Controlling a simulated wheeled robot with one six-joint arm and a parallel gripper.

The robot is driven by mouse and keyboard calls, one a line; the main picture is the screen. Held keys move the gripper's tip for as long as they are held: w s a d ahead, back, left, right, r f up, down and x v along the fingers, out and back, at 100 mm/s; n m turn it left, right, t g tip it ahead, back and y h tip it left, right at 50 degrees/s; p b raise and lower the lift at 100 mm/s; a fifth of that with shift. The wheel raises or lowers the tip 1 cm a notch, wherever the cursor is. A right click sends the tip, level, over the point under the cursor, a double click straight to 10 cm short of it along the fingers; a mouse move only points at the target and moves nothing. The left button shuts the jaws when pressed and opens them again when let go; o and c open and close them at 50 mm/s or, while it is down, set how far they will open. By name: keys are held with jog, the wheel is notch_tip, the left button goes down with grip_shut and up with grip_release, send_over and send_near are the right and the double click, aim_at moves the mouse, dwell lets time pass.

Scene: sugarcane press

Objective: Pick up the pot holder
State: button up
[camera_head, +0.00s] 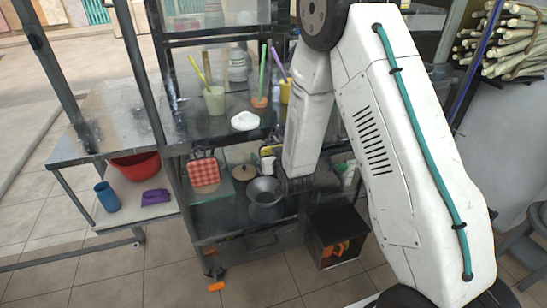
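The pot holder (203,172) looks to be the red-and-white checkered square with a light edge, standing tilted on the middle shelf at the left side of the dark rack. Its front face is in plain sight. My white arm comes down from the top right, and its forearm ends in front of the rack, to the right of the pot holder. My gripper cannot be made out; the far end of the arm is lost among dark things at the shelf. The pot holder stands clear of the visible part of my arm.
A dark metal bowl or funnel (265,192) and a small brown round thing (244,172) sit right of the pot holder. Cups with sticks and a white bowl (245,121) stand on the shelf above. A side table (110,110) with a red basin (136,166) below stands left.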

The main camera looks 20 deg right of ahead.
jog(key=c, duration=0.8)
jog(key=shift+r, duration=0.2)
